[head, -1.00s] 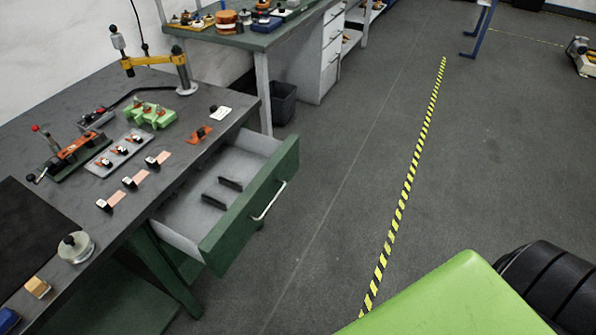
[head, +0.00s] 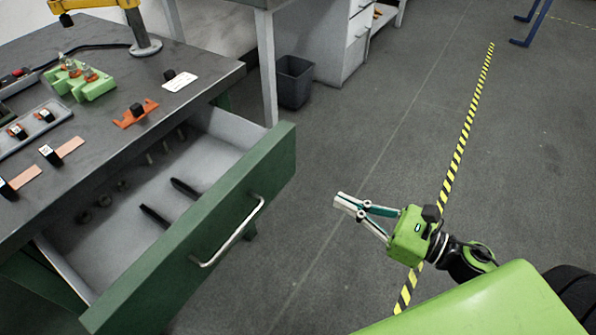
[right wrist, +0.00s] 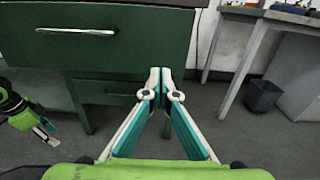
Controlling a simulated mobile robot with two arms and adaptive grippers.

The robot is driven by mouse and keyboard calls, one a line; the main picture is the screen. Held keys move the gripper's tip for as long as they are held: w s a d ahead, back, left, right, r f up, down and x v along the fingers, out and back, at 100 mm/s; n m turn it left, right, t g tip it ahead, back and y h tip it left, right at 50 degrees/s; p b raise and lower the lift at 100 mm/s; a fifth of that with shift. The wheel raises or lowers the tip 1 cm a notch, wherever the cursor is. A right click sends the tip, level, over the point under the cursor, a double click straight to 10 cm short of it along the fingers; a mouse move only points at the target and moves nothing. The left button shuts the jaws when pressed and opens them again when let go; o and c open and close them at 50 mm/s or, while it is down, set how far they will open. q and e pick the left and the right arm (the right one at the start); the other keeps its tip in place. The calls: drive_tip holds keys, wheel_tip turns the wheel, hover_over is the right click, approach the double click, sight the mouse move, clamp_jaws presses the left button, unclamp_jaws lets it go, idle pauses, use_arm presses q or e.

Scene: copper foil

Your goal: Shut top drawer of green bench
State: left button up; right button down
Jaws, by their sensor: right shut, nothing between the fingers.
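The green bench's top drawer (head: 165,275) is pulled well out, with its inside showing. Its silver handle (head: 230,232) is on the green front, which also fills the upper left of the right wrist view (right wrist: 140,50). My right gripper (head: 347,204) is shut and empty, in the air to the right of the drawer front and apart from it.
The dark benchtop (head: 105,115) carries a green fixture (head: 85,84), an orange part (head: 136,114) and a white card (head: 180,82). Dark dividers and small round parts lie in the drawer. A lower drawer (right wrist: 105,90) is below.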

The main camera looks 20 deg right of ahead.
sight(279, 171)
drive_tip(key=p+x, duration=0.1)
drive_tip(key=x, duration=0.5)
drive_tip(key=p+x, duration=0.1)
drive_tip(key=x, duration=0.5)
drive_tip(key=shift+w+a+r, duration=0.1)
drive_tip(key=shift+a+r, duration=0.1)
drive_tip(key=shift+a, duration=0.05)
use_arm(q)
drive_tip(key=s+f, duration=0.3)
drive_tip(key=f, duration=0.3)
drive_tip(key=shift+s+a, duration=0.2)
drive_tip(key=shift+a, duration=0.05)
use_arm(e)
drive_tip(key=shift+w+a+f, duration=0.1)
drive_tip(key=shift+w+a, duration=0.3)
drive_tip(key=shift+w, duration=0.1)
